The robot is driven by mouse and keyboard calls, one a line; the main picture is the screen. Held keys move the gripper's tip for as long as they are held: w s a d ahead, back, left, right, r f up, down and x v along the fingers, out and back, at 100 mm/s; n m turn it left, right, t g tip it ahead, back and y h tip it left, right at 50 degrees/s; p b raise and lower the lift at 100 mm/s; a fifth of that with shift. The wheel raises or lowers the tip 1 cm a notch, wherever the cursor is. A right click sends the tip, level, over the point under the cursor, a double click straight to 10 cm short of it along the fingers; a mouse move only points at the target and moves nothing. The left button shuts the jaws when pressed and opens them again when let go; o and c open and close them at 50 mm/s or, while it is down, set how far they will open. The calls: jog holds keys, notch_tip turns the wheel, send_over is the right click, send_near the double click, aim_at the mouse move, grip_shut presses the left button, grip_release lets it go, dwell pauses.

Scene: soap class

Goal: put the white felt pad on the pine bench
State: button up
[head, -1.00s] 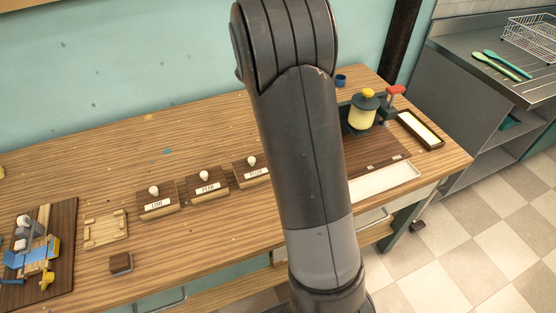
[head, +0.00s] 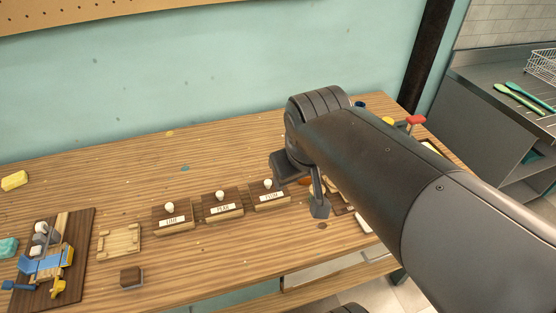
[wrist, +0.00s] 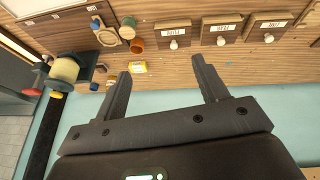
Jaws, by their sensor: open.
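My gripper (head: 300,186) is open and empty above the right part of the wooden table, right of the labelled blocks. In the wrist view its two fingers (wrist: 161,70) are apart with table between them. A flat white piece (head: 363,223) lies near the table's front edge, mostly hidden by my arm; I cannot tell if it is the white felt pad. A small pale wooden frame with raised corners (head: 119,240) lies at the left, its middle bare; I cannot tell if it is the pine bench or if the table (head: 250,240) is.
Three labelled blocks with white knobs, the left one (head: 172,220) included, stand mid-table. A dark board (head: 78,262) with blue and yellow parts lies far left. An orange cup (wrist: 137,46) and a yellow-and-white item (wrist: 138,67) lie by my fingers. A press (wrist: 66,70) stands nearby.

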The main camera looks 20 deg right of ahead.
jog(key=shift+m+t+y, duration=0.4)
jog(key=shift+m+y, duration=0.1)
jog(key=shift+m, duration=0.1)
jog(key=s+a, duration=0.2)
jog(key=s, duration=0.1)
jog(key=shift+s+a, duration=0.2)
jog(key=shift+s, duration=0.05)
